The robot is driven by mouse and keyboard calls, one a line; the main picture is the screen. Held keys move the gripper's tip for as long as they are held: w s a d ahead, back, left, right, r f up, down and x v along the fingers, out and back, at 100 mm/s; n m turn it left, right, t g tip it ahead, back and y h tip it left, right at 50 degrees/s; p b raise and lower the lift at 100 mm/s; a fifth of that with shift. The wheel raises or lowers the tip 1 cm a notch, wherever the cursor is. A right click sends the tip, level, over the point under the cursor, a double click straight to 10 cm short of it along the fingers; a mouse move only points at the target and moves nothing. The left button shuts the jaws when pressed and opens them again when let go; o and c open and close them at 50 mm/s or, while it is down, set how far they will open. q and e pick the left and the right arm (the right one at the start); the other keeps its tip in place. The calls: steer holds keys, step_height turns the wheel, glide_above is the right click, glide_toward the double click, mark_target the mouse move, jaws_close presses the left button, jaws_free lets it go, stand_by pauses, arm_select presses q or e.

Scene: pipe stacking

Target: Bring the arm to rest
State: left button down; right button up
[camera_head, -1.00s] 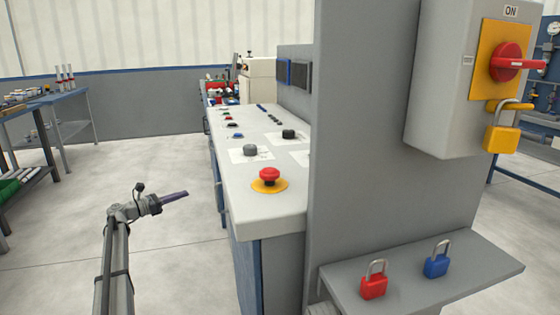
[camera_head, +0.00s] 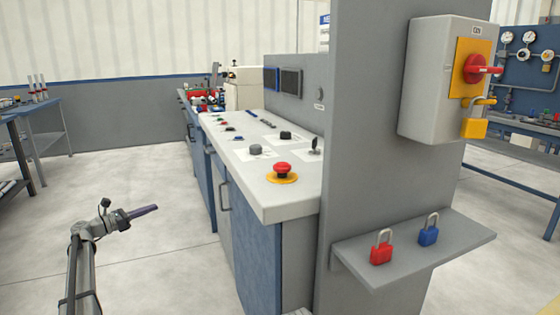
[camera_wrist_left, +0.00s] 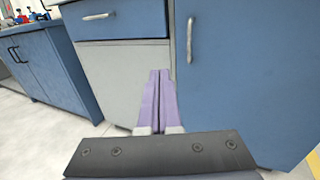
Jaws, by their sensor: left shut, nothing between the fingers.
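My left arm comes up from the lower left in the head view. Its gripper (camera_head: 143,211) is shut and empty, held in open air to the left of the control console (camera_head: 262,205). In the left wrist view the purple fingers (camera_wrist_left: 159,98) lie together with nothing between them. They point toward the blue and grey cabinet fronts, and I see no contact. My right gripper is not in view.
The console carries a red emergency button (camera_head: 282,169) and several knobs. A shelf (camera_head: 450,245) bears a red padlock (camera_head: 381,250) and a blue padlock (camera_head: 429,233). Open floor lies at left.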

arm_select(q)
steer(key=s+d+f+m+g+y, duration=0.1)
steer(key=s+d+f+m+g, duration=0.35)
steer(key=d, duration=0.75)
steer(key=s+d+f+m+g+y+p, duration=0.1)
steer(key=s+d+f+m+g+y, duration=0.1)
steer(key=s+d+f+m, duration=0.75)
steer(key=s+d+m+g+y, duration=0.1)
steer(key=s+d+g, duration=0.35)
steer(key=d, duration=0.95)
steer(key=s+d+f+m+g+y, duration=0.1)
steer(key=s+d+f+m+y, duration=0.2)
steer(key=s, duration=0.4)
steer(key=s+d+f+m+g+y, duration=0.1)
steer(key=s+d+m, duration=0.25)
steer(key=s, duration=0.35)
steer(key=s+a+f+m+y+p, duration=0.15)
steer(key=s+m+y, duration=0.45)
steer(key=s+m, duration=0.65)
step_height(320, 180, up, 38)
steer(key=s+n+p, duration=0.1)
steer(key=n+p, duration=0.2)
steer(key=p, duration=3.5)
steer(key=shift+s, duration=0.3)
